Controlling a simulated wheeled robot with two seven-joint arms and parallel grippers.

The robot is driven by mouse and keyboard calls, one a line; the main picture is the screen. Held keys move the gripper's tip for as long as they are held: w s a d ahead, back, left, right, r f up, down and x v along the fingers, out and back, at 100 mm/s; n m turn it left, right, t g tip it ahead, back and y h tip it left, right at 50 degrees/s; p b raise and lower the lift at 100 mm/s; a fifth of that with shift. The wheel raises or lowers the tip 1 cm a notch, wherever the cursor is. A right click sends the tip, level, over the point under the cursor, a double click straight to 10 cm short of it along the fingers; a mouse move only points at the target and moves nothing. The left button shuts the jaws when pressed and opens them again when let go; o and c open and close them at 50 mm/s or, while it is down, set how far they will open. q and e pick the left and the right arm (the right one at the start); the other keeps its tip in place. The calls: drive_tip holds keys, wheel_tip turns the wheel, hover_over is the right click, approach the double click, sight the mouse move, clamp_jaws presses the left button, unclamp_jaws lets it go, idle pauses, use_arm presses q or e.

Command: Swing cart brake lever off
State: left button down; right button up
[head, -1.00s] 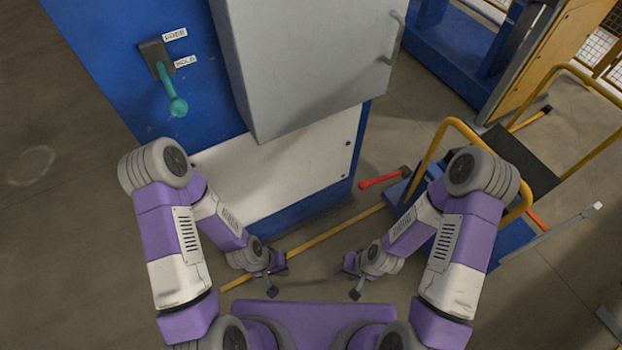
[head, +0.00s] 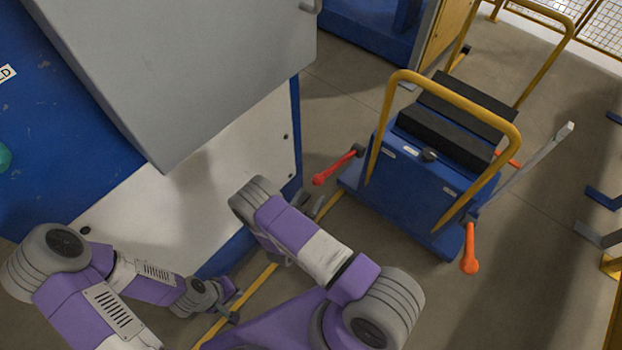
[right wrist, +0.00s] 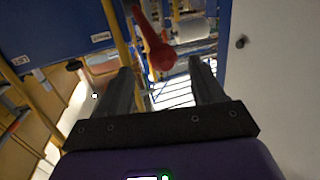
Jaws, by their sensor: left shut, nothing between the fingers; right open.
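The blue cart (head: 425,185) with a yellow push handle (head: 455,98) stands right of centre in the head view. A red lever (head: 338,168) sticks out from its left side. An orange lever (head: 470,250) hangs at its right front corner. I cannot tell from labels which is the brake. In the right wrist view, the red lever (right wrist: 158,45) with its round knob shows ahead, between the fingers in the picture, apart from them. My right gripper (right wrist: 162,75) is open and empty; my arm largely hides it in the head view. My left gripper (head: 232,302) is shut and empty, low beside the cabinet.
A blue and white cabinet (head: 240,150) with a grey box (head: 190,70) on it stands left of the cart. A grey bar (head: 530,165) slants up at the cart's right. A yellow line (head: 262,290) runs along the floor. Open floor lies right of the cart.

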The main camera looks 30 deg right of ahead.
sight(318, 180)
drive_tip(key=shift+h, duration=0.5)
drive_tip(key=x, duration=0.2)
drive_tip(key=b+x, duration=0.1)
drive_tip(key=x, duration=0.2)
drive_tip(key=b+x, duration=0.1)
drive_tip(key=x, duration=0.1)
drive_tip(key=shift+w+d+r, duration=0.1)
drive_tip(key=shift+w+r, duration=0.3)
drive_tip(key=shift+c, duration=0.3)
clamp_jaws()
